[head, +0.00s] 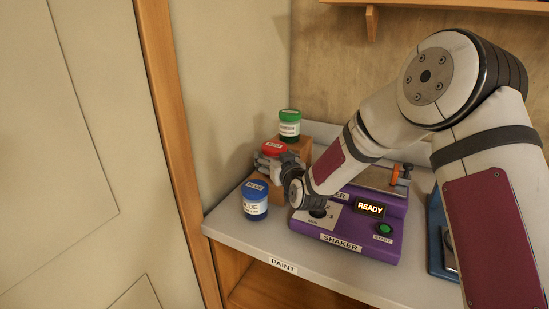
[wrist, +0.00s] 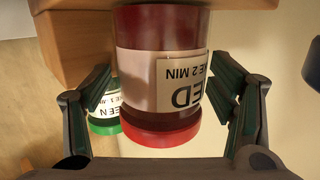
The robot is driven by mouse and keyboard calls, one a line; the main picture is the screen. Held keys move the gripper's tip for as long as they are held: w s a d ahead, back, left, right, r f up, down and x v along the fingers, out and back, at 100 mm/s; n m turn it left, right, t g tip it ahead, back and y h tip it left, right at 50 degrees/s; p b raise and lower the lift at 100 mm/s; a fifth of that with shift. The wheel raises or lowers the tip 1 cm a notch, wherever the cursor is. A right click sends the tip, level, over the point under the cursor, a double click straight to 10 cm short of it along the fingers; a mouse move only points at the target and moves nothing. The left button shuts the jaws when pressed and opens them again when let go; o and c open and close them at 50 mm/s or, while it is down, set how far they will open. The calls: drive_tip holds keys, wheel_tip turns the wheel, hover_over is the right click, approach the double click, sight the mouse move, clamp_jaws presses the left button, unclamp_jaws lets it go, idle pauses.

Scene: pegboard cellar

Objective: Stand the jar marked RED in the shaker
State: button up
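The jar marked RED, with a red lid and white label, stands on a wooden step at the back left in the head view (head: 274,148). It also fills the middle of the wrist view (wrist: 160,120), which shows it upside down. My gripper (head: 270,162) is at this jar, with one finger on each side of it. The fingers look open, with narrow gaps to the jar in the wrist view. The purple shaker (head: 340,246) stands on the bench to the right, its display reading READY. My arm hides part of its top and clamp.
A green-lidded jar (head: 290,125) stands on the higher step (head: 304,148) behind. A blue device (head: 436,240) is right of the shaker. The bench edge marked PAINT (head: 283,266) is clear.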

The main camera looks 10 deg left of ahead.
drive_tip(key=v, duration=1.3)
drive_tip(key=shift+s+d, duration=0.3)
drive_tip(key=shift+s, duration=0.05)
